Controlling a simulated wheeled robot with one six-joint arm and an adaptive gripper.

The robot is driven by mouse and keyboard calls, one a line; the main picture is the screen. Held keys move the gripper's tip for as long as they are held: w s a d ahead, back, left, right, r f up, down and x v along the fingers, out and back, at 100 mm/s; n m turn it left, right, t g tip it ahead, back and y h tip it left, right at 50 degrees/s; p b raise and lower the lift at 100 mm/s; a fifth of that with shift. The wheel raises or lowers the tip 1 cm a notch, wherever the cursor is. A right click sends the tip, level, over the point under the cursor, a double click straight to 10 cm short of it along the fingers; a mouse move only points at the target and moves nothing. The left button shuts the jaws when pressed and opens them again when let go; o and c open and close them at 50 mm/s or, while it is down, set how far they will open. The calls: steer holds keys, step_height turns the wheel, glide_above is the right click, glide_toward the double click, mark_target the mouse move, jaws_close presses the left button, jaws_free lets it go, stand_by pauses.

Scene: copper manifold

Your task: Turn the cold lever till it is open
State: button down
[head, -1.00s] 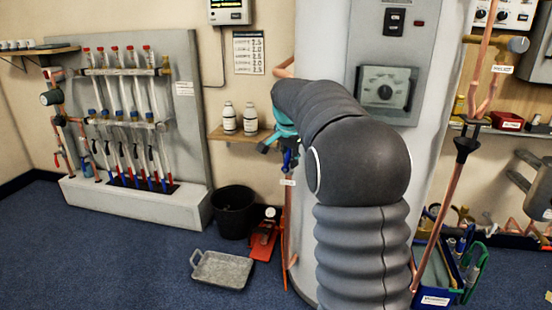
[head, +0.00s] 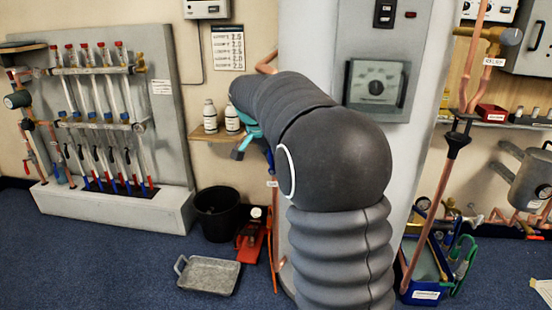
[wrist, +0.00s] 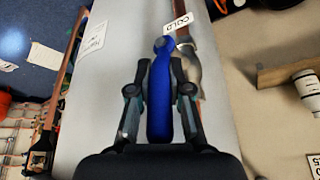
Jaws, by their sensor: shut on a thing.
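The cold lever (wrist: 160,100) is a long blue handle in the wrist view, with its far end by a metal valve body (wrist: 190,68) on a copper pipe. A white tag reading COLD (wrist: 181,24) is beside the pipe. My gripper (wrist: 160,72) has its two dark fingers on both sides of the blue handle and is shut on it. The handle runs roughly along the pipe's direction in this view. In the head view my arm hides most of the lever. The teal part of my wrist shows near the copper pipe (head: 274,225) left of the white cylinder.
A white cylinder (head: 305,50) stands right behind my arm. A shelf (head: 205,137) with two white bottles is left of my wrist. A black bucket (head: 218,215), a grey tray (head: 208,275) and a red tool (head: 251,240) are on the floor. A blue tote (head: 425,275) stands right.

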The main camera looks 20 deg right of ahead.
steer(key=c, duration=1.1)
jaws_free()
steer(key=shift+s+f, duration=0.1)
steer(key=shift+a, duration=0.1)
steer(key=v, duration=1.2)
